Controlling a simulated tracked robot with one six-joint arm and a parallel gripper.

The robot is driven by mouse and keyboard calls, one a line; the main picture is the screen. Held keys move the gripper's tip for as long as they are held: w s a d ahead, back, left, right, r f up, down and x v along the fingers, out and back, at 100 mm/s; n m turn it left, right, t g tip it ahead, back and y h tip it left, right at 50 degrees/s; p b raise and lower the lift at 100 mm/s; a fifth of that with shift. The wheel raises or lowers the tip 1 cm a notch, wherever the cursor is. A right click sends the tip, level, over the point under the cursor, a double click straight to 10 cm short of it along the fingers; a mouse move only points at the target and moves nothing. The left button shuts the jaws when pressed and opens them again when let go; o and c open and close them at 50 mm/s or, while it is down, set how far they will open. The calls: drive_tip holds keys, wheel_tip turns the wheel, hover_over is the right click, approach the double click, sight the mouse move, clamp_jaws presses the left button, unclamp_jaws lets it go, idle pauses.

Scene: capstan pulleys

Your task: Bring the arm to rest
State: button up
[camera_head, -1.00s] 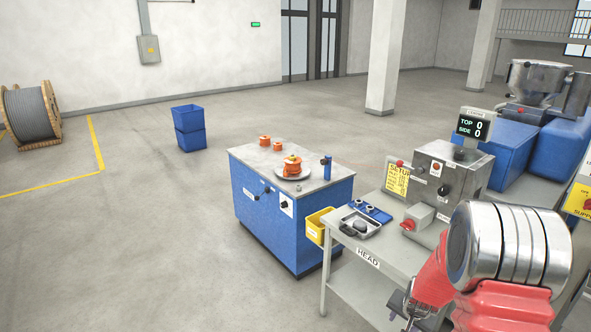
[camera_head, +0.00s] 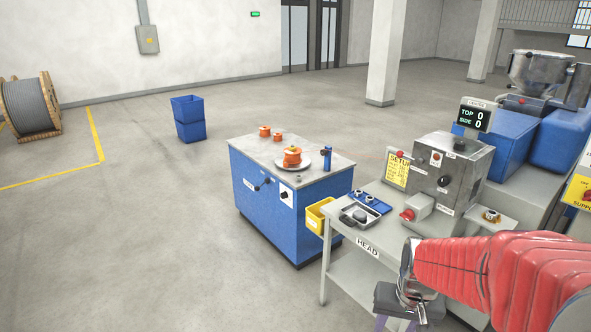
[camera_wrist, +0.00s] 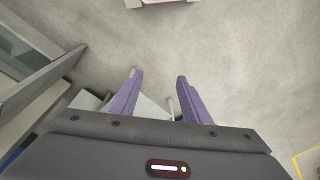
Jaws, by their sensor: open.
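My gripper (camera_wrist: 158,78) shows in the wrist view with its two purple fingers apart and nothing between them. It points down over bare grey floor. In the head view my gripper (camera_head: 398,322) is at the bottom edge, in front of the grey table marked HEAD (camera_head: 340,283), and its fingertips are cut off by the frame. My red arm covers the lower right of the head view.
A steel machine (camera_head: 455,175) stands on the grey table, with a grey tray (camera_head: 362,215) beside it. A blue cabinet (camera_head: 268,200) bears orange spools (camera_head: 292,156).

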drive_tip(key=s+a+r+n+t, duration=0.1)
drive_tip(key=s+a+r+t, duration=0.1)
drive_tip(key=s+r, duration=0.3)
drive_tip(key=s+a+r+n+t, duration=0.1)
drive_tip(key=s+a+r, duration=0.3)
drive_tip(key=r, duration=0.6)
drive_tip(key=shift+s+n+t, duration=0.4)
drive_tip(key=shift+s+t, duration=0.1)
drive_tip(key=shift+s, duration=0.55)
